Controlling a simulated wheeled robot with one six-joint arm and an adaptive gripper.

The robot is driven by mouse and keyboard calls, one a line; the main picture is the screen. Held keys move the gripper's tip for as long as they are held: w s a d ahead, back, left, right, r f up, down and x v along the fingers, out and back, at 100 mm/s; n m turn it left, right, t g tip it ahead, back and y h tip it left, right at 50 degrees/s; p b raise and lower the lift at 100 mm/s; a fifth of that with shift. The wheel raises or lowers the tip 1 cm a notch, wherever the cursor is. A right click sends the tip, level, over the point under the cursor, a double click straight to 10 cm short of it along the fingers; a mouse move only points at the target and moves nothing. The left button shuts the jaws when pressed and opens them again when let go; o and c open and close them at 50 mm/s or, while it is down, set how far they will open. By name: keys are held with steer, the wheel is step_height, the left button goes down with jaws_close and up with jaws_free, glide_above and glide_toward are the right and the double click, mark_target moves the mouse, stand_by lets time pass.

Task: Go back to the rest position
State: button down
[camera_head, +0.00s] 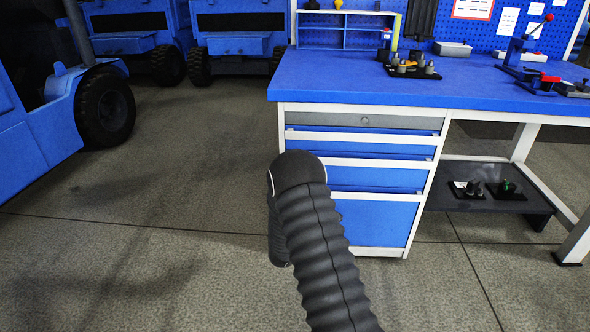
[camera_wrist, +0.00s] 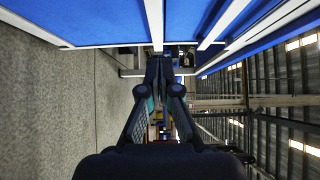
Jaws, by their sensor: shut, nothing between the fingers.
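My gripper (camera_wrist: 159,66) shows in the wrist view with its two dark fingers together at the tips and nothing between them. The wrist view is turned on its side. In the head view my arm, in a black ribbed sleeve, reaches up from the bottom middle and stands in front of the workbench drawers (camera_head: 365,178). The gripper itself is hidden in the head view.
The blue workbench top (camera_head: 340,80) carries a black tray (camera_head: 412,70) with small parts and a red-and-blue clamp tool (camera_head: 528,60). Dark trays lie on the lower shelf (camera_head: 470,205). Blue vehicles (camera_head: 50,115) stand at left. The floor (camera_head: 150,230) is clear between.

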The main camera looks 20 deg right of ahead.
steer(key=s+d+f+m+g+y, duration=0.1)
steer(key=s+f+m+g, duration=0.45)
steer(key=s+m, duration=0.45)
steer(key=s+a+r+m+g+y, duration=0.4)
steer(key=s+m, duration=0.4)
steer(key=m, duration=0.4)
steer(key=s+a+r+m+t+y, duration=0.2)
steer(key=s+a+r+m+y, duration=0.2)
steer(key=r, duration=0.5)
steer(key=s+a+r+m+t+y, duration=0.3)
steer(key=s+a+r+m, duration=0.4)
steer(key=a+r+m, duration=0.1)
steer(key=s+a+r+m+t+y, duration=0.3)
steer(key=s+a+r+m, duration=0.3)
steer(key=r, duration=0.5)
steer(key=shift+a+y, duration=0.15)
steer(key=shift+y, duration=0.65)
steer(key=shift+r, duration=0.1)
